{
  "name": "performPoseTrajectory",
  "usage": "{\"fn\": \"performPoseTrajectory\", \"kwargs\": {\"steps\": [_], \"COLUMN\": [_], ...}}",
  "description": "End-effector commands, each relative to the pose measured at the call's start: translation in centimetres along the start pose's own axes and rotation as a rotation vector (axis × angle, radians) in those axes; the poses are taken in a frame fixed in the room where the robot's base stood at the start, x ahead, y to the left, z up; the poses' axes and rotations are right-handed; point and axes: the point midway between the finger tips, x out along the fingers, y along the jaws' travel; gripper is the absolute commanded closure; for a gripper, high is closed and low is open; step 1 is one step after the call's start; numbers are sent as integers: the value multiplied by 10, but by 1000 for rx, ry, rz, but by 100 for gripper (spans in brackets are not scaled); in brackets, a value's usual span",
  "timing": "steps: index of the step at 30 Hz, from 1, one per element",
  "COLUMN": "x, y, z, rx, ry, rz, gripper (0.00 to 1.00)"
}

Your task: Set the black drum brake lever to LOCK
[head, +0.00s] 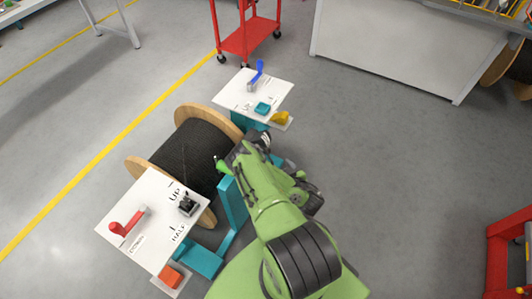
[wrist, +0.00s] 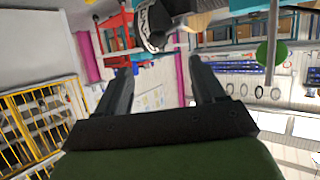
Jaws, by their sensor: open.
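A cable drum (head: 190,153) with black cable and wooden flanges stands at left of centre in the head view. A small black lever (head: 187,203) sits on the near white panel (head: 130,197), beside markings that look like UP and HALF. A red lever (head: 127,222) is on the same panel. A blue lever (head: 258,75) stands on the far white panel (head: 240,92). I cannot read LOCK anywhere. My gripper (wrist: 161,68) is open, with nothing between its fingers in the wrist view. My green arm reaches towards the drum's right side, its fingers not clear in the head view.
An orange-red block (head: 171,276) is at the near panel's front edge. A teal block (head: 263,108) and a yellow block (head: 281,118) are by the far panel. A teal stand (head: 200,261) is beside the drum. Open grey floor (head: 400,160) lies to the right.

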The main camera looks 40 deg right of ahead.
Motion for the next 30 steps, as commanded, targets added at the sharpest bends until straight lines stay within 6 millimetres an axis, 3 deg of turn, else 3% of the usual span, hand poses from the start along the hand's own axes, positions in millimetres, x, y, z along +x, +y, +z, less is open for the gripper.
{"fn": "performPoseTrajectory", "kwargs": {"steps": [9, 15, 20, 27, 30], "x": [84, 125, 138, 139, 138], "y": [-2, -1, 0, 0, 0], "z": [3, 3, 2, 0, 0], "rx": [-2, 0, 2, 2, 2], "ry": [5, 2, 0, 0, 0], "rz": [-4, -1, 2, 3, 3], "gripper": [31, 31, 31, 31, 47]}}
